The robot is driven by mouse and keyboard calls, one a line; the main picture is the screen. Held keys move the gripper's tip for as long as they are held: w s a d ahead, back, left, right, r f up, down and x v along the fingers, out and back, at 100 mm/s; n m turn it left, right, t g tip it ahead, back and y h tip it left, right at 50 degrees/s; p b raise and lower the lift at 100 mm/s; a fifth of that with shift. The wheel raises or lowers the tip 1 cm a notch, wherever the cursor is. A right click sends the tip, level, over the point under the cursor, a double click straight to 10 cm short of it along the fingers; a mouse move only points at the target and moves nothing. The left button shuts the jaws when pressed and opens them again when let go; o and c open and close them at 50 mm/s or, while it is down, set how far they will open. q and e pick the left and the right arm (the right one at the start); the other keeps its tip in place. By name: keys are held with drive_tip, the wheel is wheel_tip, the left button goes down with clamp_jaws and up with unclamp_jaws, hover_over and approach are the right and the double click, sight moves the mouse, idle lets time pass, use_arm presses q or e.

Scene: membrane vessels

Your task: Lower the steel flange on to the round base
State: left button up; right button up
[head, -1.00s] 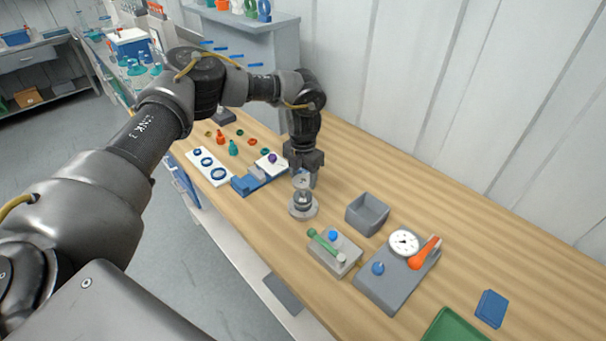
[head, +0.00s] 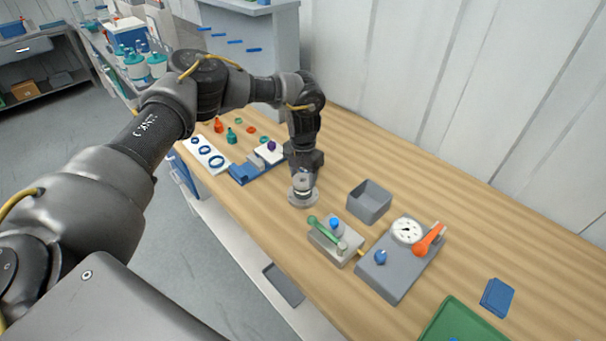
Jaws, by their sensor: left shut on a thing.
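My left gripper (head: 304,180) points down over the workbench, shut on the small steel flange (head: 303,187). The flange is mostly hidden between the fingers. Right below it is the round grey base (head: 302,201), a low disc standing on the wooden top. The flange is over the base and very close to it; I cannot tell whether they touch. My right gripper is not in view.
A grey open box (head: 369,202) stands right of the base. A block with a green handle (head: 336,240) and a gauge unit with an orange lever (head: 402,258) are nearer. A blue fixture (head: 245,173) and a white ring board (head: 204,155) lie left.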

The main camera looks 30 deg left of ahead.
use_arm(q)
drive_tip(key=o, duration=1.2)
drive_tip(key=shift+o, duration=0.2)
drive_tip(key=shift+r, duration=0.1)
drive_tip(key=shift+r, duration=0.35)
wheel_tip(320, 180, up, 9)
drive_tip(key=b, duration=0.3)
drive_tip(key=shift+f, duration=0.1)
drive_tip(key=shift+r, duration=0.6)
drive_tip(key=shift+s+f, duration=0.1)
